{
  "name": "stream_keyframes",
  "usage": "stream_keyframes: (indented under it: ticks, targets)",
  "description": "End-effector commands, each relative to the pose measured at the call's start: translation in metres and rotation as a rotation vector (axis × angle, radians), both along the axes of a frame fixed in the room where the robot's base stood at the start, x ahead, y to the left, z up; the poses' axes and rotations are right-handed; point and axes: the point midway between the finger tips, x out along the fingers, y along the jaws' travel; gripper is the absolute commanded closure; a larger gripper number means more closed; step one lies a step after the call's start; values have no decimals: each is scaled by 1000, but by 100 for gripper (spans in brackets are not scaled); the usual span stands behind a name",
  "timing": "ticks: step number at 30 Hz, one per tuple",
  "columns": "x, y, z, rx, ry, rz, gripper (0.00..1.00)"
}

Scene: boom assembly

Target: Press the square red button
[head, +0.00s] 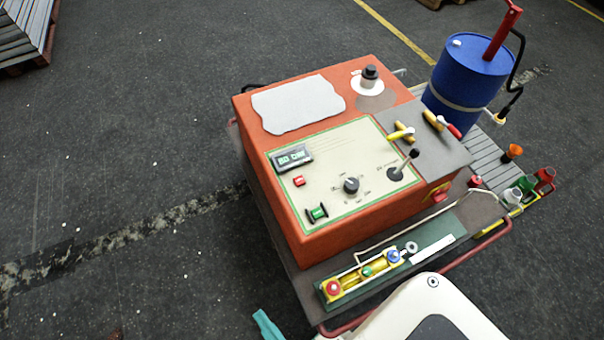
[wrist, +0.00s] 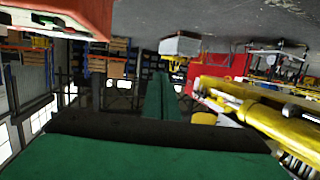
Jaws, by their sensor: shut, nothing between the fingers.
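The square red button (head: 299,181) is small and sits on the cream panel of an orange control box (head: 250,125), below a display (head: 292,158). My gripper (wrist: 161,78) shows in the wrist view as green fingers close together, shut and empty. In the head view only a teal piece (head: 266,325), which looks like part of my gripper, shows at the bottom edge. It is apart from the box and well below the button. I cannot make out the red button in the wrist view.
A green switch (head: 317,212), a black knob (head: 351,185) and a lever (head: 404,165) are near the button. A yellow valve strip (head: 365,273) lies in front of the box. A blue drum (head: 466,72) stands at right. Floor at left is clear.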

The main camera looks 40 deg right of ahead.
Motion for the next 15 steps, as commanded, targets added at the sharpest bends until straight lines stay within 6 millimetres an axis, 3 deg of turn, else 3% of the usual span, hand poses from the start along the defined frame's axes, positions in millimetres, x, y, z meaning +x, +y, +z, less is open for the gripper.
stream_keyframes:
  ticks: [8,11,15]
  targets:
    - [4,-2,-3,-7,3,-7,100]
    - [16,-9,-13,-28,20,-29,100]
    - [47,-25,-37,-81,70,-71,100]
